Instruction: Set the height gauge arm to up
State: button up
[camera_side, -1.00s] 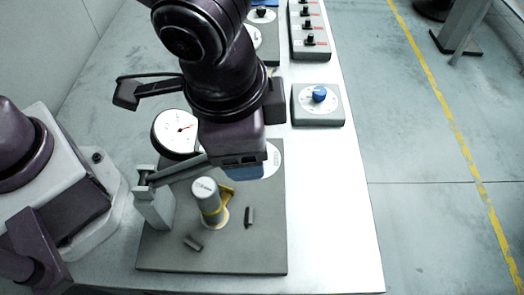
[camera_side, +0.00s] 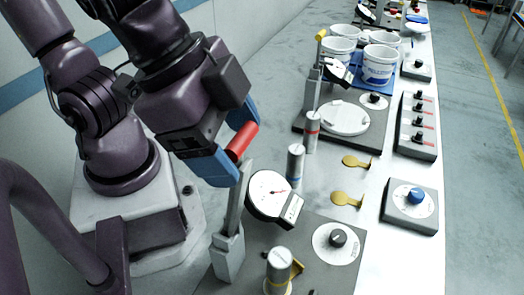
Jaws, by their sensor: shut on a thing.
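The height gauge has a pale grey post (camera_side: 228,258) on a dark grey base plate (camera_side: 338,272). Its flat grey arm (camera_side: 236,206) rises steeply from the post, close to upright. A red grip (camera_side: 243,141) is at the arm's upper end. My gripper (camera_side: 240,143) is shut on the red grip, with one blue finger on each side of it. The fingers partly hide the joint between grip and arm. A silver cylinder with a yellow band (camera_side: 279,266) stands on the plate, right of the post.
A black knob (camera_side: 337,240) sits on the plate's right side. Blue-banded (camera_side: 295,164) and red-banded (camera_side: 312,130) cylinders stand behind the dial. A blue-knob box (camera_side: 411,206) and a switch box (camera_side: 418,126) line the right edge. White buckets (camera_side: 380,66) stand farther back.

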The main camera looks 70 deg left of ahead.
jog(key=shift+s+a+f, duration=0.25)
jog(key=shift+s+a, duration=0.5)
jog(key=shift+a, duration=0.3)
jog(key=o, duration=1.2)
jog(key=shift+d, duration=0.1)
jog(key=shift+r, duration=0.1)
jog(key=shift+d, duration=0.1)
